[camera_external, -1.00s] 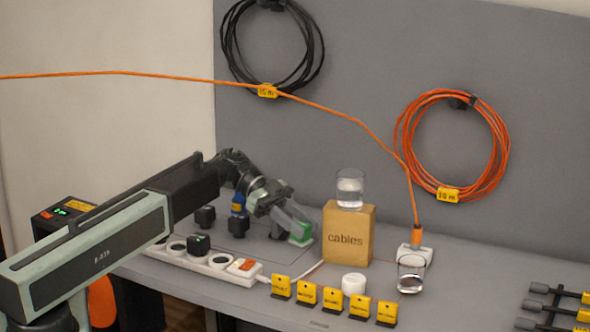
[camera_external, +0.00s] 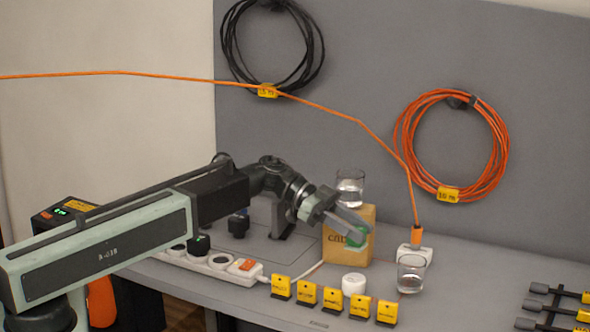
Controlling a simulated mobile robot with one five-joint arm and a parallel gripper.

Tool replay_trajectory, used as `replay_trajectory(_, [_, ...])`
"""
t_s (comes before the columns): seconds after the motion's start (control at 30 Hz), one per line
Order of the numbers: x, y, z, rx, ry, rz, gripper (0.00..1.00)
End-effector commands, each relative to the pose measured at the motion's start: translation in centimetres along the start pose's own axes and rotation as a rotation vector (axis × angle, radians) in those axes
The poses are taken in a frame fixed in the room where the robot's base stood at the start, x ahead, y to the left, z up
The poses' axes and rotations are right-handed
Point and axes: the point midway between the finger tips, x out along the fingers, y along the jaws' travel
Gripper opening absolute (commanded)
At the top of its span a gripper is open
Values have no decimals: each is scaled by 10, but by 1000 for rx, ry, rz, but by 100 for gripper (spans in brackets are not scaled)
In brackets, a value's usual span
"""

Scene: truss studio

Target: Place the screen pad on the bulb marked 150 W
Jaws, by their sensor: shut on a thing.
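How far the pad is from the box I cannot tell. I cannot make out a bulb marked 150 W. Several yellow tags (camera_external: 332,297) stand in a row along the table front, their print too small to read.
A glass of water (camera_external: 350,187) stands on the box. Another glass (camera_external: 411,273) stands to the right by a white socket (camera_external: 414,256) with an orange cable. A white round item (camera_external: 354,284) sits behind the tags. A power strip (camera_external: 222,263) lies left; black tools (camera_external: 560,290) lie right.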

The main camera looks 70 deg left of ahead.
Motion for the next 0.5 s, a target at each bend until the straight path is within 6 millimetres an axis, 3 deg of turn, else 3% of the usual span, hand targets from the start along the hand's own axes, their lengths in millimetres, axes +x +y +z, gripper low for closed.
replay_trajectory(0.2, [16,0,38,0,0,0,0])
replay_trajectory(0.37, [15,0,38,0,0,0,0])
replay_trajectory(0.5, [24,0,58,0,0,0,0])
